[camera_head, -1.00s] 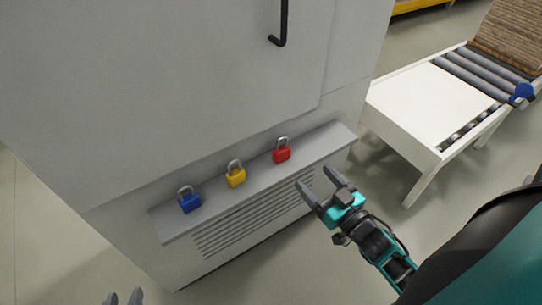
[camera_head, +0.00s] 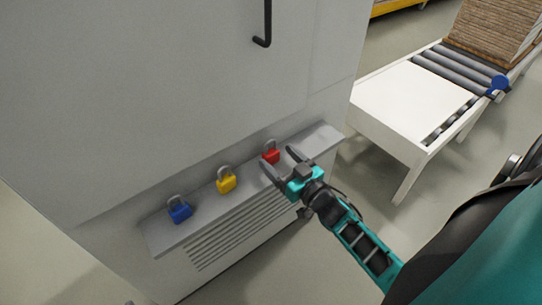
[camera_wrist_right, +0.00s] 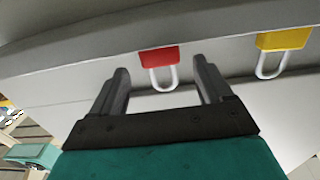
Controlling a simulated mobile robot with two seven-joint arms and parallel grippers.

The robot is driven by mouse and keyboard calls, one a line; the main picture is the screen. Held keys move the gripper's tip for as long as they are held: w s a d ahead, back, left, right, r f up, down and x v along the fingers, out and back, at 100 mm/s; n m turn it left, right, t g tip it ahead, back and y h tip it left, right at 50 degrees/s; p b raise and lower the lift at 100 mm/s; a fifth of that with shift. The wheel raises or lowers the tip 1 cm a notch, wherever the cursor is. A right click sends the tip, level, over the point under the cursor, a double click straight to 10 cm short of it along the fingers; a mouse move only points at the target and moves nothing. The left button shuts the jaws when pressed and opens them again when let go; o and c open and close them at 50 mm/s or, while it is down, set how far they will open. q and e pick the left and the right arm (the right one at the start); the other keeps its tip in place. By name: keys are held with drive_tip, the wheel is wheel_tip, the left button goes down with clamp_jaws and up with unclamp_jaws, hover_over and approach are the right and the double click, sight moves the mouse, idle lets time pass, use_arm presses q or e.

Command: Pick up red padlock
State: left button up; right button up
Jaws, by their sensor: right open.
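The red padlock (camera_head: 271,154) stands on the narrow grey shelf (camera_head: 203,219) of the cabinet, at the right of a row of padlocks. My right gripper (camera_head: 277,158) is open, with its fingers pointing at the red padlock and very near it. In the right wrist view the red padlock (camera_wrist_right: 160,59) and its shackle appear between the two open fingers (camera_wrist_right: 163,80), toward their tips. Whether the fingers touch it, I cannot tell. My left gripper cannot be made out; only a small tip shows at the bottom edge of the head view.
A yellow padlock (camera_head: 226,182) and a blue padlock (camera_head: 179,211) stand on the same shelf to the left. The cabinet wall (camera_head: 150,100) rises behind. A white table (camera_head: 400,110) with rollers (camera_head: 452,73) stands at the right.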

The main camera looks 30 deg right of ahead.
sight(274, 155)
drive_tip(key=w, duration=0.3)
drive_tip(key=shift+w+a, duration=0.2)
drive_tip(key=c, duration=1.1)
